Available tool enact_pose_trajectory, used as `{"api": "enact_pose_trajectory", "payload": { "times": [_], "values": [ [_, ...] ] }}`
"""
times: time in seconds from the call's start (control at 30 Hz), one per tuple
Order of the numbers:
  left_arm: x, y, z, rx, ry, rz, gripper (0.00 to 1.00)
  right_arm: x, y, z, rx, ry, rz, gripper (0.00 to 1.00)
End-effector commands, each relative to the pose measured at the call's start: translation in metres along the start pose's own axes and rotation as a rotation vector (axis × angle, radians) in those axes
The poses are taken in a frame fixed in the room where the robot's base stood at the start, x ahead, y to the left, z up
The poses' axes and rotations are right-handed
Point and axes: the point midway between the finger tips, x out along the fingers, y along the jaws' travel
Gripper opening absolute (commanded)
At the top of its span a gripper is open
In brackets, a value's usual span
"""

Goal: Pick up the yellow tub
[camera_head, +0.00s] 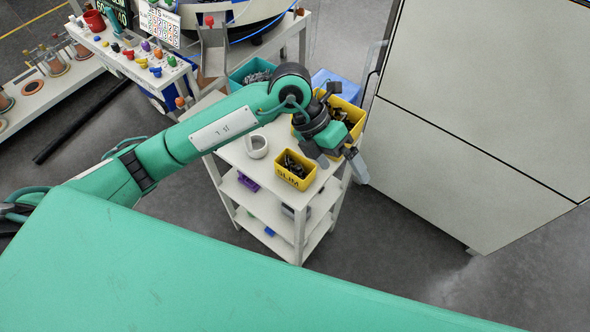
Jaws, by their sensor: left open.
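A small yellow tub (292,182) marked "SLIM" stands on the white cart's top, with dark parts in it. A larger yellow tub (351,108) with dark parts stands farther back on the cart, partly hidden by my left arm. My left gripper (337,158) is open, its fingers pointing down over the right side of the cart. It is to the right of the small tub and in front of the larger one. I cannot tell whether a finger touches either tub. No right gripper shows.
The white cart (232,152) also bears a white cup-like holder (256,146), a teal tub (250,70) of grey parts and a blue tub (336,82). A large pale cabinet (480,90) stands to the right. A bench with coloured knobs is at upper left.

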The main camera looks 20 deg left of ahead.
Motion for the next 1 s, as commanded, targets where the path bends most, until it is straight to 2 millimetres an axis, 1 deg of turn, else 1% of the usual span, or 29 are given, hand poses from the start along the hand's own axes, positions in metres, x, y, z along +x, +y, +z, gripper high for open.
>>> {"api": "enact_pose_trajectory", "payload": {
  "times": [0.03,0.1,0.2,0.3,0.4,0.47,0.53,0.7,0.8,1.0],
  "values": [
    [-0.009,0.022,0.002,-0.009,0.026,0.119,1.00,0.000,-0.001,0.000,0.000,0.000,-0.001,0.36],
    [-0.021,0.051,0.002,-0.037,0.060,0.274,1.00,0.000,-0.001,0.000,0.001,0.000,-0.001,0.36],
    [-0.041,0.080,0.001,-0.078,0.092,0.446,1.00,0.000,-0.003,0.000,0.001,0.000,-0.003,0.36],
    [-0.057,0.098,0.000,-0.111,0.111,0.555,1.00,0.000,-0.004,0.000,0.002,0.000,-0.004,0.36],
    [-0.063,0.107,-0.001,-0.130,0.120,0.608,1.00,-0.001,-0.005,-0.001,0.002,0.000,-0.006,0.36],
    [-0.060,0.112,-0.002,-0.135,0.123,0.619,1.00,-0.002,-0.006,-0.001,0.002,0.000,-0.006,0.36],
    [-0.051,0.119,-0.005,-0.136,0.127,0.622,1.00,-0.005,-0.005,-0.001,0.002,0.000,-0.006,0.36],
    [-0.023,0.138,-0.010,-0.136,0.127,0.619,1.00,-0.013,-0.005,-0.002,0.002,0.000,-0.006,0.36],
    [-0.009,0.147,-0.012,-0.134,0.125,0.617,1.00,-0.015,-0.005,-0.002,0.001,0.000,-0.005,0.36],
    [0.004,0.156,-0.014,-0.133,0.122,0.617,1.00,-0.018,-0.003,-0.002,0.000,0.000,-0.004,0.36]
  ]
}}
